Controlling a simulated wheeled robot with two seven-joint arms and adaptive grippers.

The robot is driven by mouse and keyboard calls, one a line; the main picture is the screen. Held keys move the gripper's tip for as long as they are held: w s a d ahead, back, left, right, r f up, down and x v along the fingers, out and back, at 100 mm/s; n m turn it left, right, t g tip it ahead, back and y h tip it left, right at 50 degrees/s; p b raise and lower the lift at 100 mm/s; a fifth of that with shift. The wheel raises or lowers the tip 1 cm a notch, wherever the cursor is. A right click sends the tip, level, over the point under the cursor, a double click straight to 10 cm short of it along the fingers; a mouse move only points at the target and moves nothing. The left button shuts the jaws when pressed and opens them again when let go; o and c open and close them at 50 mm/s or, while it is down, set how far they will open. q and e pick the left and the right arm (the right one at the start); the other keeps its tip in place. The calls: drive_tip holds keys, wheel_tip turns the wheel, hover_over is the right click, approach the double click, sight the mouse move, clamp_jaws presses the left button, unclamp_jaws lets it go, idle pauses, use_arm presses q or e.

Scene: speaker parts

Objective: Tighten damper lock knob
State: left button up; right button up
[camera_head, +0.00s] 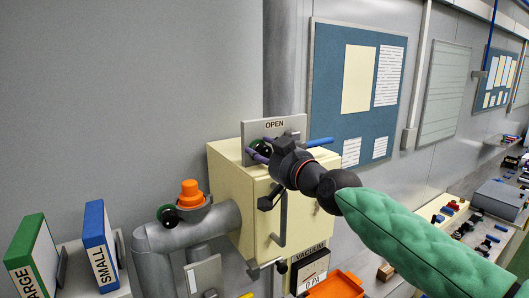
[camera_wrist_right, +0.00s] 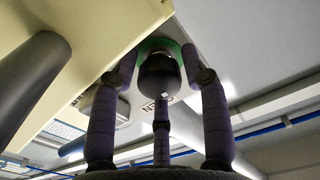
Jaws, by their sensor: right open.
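A black lock knob with a green ring (camera_head: 262,147) sits at the grey OPEN plate (camera_head: 265,128) on top of a cream box. It also shows in the right wrist view (camera_wrist_right: 157,75), where the purple fingers of my right gripper (camera_wrist_right: 161,82) stand around it, one on each side and one below. In the head view my right gripper (camera_head: 258,152) reaches it from the right and partly hides it. The gripper is open; whether any finger touches the knob is unclear. A blue lever (camera_head: 320,142) sticks out right of the plate. My left gripper is out of view.
The cream box (camera_head: 228,185) has a dark handle on its door. A grey pipe (camera_head: 215,230) with an orange knob (camera_head: 190,193) and another black-green knob (camera_head: 168,215) stands left. A vacuum gauge (camera_head: 312,272) and orange tray (camera_head: 340,286) lie below. Binders (camera_head: 97,245) stand far left.

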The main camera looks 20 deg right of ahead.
drive_tip(key=c, duration=0.9)
drive_tip(key=shift+s+r+n+b, duration=0.1)
drive_tip(key=shift+n+b, duration=0.2)
drive_tip(key=o, duration=0.9)
drive_tip(key=s+d, duration=0.1)
drive_tip(key=s, duration=1.1)
drive_tip(key=shift+d, duration=0.35)
drive_tip(key=shift+w, duration=0.1)
